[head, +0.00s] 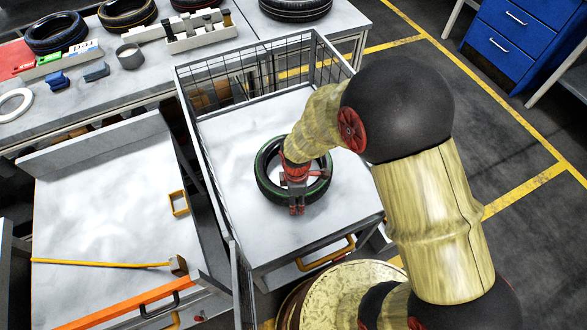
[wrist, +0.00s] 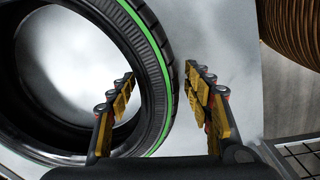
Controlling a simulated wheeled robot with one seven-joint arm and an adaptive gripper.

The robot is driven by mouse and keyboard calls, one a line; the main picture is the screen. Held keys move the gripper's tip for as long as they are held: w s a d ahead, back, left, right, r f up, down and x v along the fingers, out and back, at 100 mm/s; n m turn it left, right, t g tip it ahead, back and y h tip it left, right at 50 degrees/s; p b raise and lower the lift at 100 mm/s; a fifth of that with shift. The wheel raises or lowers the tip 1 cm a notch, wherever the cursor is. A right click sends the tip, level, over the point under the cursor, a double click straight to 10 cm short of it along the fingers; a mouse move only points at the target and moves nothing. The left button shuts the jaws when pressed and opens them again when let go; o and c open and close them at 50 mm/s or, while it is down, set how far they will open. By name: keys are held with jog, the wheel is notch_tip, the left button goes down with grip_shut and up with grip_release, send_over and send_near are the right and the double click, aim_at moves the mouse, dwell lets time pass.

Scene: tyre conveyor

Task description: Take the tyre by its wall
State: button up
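The tyre (head: 267,186) is black with a green stripe and lies flat on the white floor of a wire-sided cart. My gripper (head: 297,208) is over its near side in the head view and hides part of the ring. In the wrist view the tyre (wrist: 152,60) fills the left half. My gripper (wrist: 160,76) is open there, one finger on the hole side of the tyre wall and the other outside the tread. The wall shows between the fingers, with a gap to the outer finger. How deep the fingers reach is hard to tell.
The cart (head: 222,200) has mesh sides and a yellow handle (head: 326,253). Left of it a worktop (head: 110,215) bears a yellow-handled hammer (head: 110,263). A back table holds more tyres (head: 56,33) and small trays. A blue cabinet (head: 515,38) stands at the upper right.

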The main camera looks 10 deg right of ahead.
jog(key=shift+c, duration=1.2)
grip_shut()
jog(key=shift+w+r, duration=0.1)
